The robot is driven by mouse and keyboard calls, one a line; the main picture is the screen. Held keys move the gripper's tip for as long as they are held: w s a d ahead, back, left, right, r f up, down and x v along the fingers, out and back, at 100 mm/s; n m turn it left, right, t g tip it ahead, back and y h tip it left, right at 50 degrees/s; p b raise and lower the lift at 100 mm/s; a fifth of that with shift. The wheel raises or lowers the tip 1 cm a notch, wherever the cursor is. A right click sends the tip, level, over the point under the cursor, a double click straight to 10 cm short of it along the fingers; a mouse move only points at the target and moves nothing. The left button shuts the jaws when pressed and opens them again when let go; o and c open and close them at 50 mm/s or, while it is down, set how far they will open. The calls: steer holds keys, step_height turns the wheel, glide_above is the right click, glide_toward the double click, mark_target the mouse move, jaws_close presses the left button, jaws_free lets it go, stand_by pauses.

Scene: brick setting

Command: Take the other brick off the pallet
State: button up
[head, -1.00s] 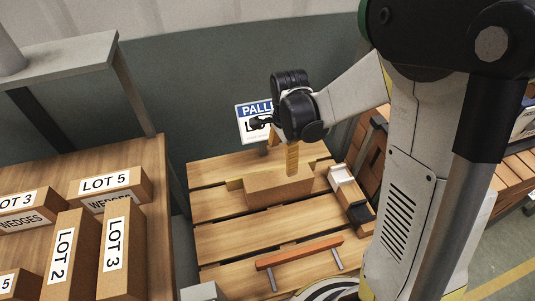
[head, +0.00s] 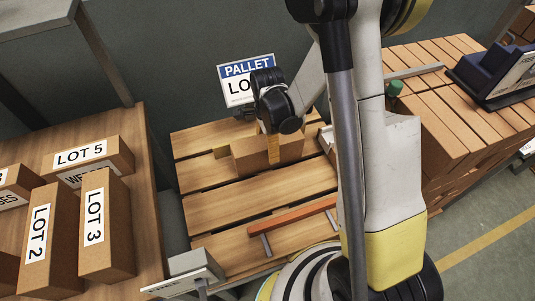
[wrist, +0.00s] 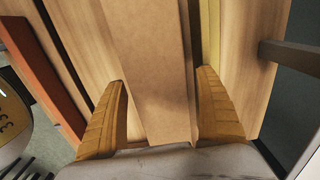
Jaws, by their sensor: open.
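A plain brown brick (head: 292,148) lies on the slatted wooden pallet (head: 215,208), near its back. In the wrist view the brick (wrist: 150,60) runs between the two spread fingers of my gripper (wrist: 161,80). A narrow gap shows beside the left finger, and the right finger is close to the brick's edge. I cannot tell whether either finger touches it. The arm hides part of the pallet's right side.
A blue and white pallet sign (head: 245,75) stands behind the pallet. An orange bar on metal legs (head: 292,216) crosses its front. A wooden table (head: 140,220) at left holds several lot-labelled bricks. A slatted stack (head: 440,110) stands right.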

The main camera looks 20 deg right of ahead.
steer(key=shift+f, duration=0.35)
steer(key=shift+r, duration=0.15)
steer(key=shift+c, duration=0.2)
steer(key=c, duration=1.5)
steer(key=shift+o, duration=0.2)
steer(key=shift+r, duration=0.15)
